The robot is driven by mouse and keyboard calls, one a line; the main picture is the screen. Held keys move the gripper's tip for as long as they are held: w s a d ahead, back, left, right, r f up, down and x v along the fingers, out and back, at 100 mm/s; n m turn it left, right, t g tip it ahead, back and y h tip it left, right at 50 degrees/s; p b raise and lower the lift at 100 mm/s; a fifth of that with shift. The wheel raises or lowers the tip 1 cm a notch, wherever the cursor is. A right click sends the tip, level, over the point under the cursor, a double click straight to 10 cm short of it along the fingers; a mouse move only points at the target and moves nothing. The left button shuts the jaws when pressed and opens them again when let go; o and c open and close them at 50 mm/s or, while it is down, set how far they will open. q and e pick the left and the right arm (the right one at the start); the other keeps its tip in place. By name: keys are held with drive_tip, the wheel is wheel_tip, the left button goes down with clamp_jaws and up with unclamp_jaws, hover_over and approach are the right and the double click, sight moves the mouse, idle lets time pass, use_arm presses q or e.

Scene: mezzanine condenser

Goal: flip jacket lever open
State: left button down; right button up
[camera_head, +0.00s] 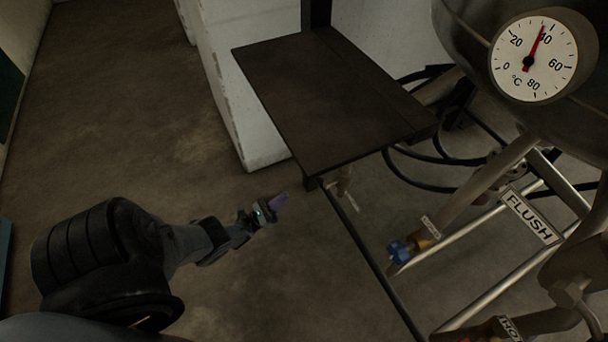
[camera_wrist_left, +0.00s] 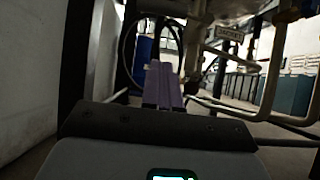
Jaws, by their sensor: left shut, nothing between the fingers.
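My left gripper (camera_head: 280,201) is shut and empty, its purple fingertips in the air left of the pipework and below the dark shelf. In the left wrist view its two fingers (camera_wrist_left: 163,84) lie together, pointing ahead. A small valve fitting (camera_head: 345,180) with a tag hangs under the shelf corner, closer to the fingertips. My right gripper is not in view.
A dark shelf (camera_head: 325,95) juts out above and ahead of the gripper. A thin dark rail (camera_head: 370,255) runs between gripper and blue valve. A FLUSH plate (camera_head: 530,215) and a round gauge (camera_head: 533,57) are at right. The floor at left is clear.

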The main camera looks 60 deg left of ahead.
use_arm(q)
drive_tip(key=s+r+x, duration=0.1)
drive_tip(key=r+x, duration=0.1)
drive_tip(key=x, duration=1)
drive_tip(key=shift+s+r, duration=0.15)
drive_tip(key=shift+r, duration=0.15)
drive_tip(key=shift+s, duration=0.2)
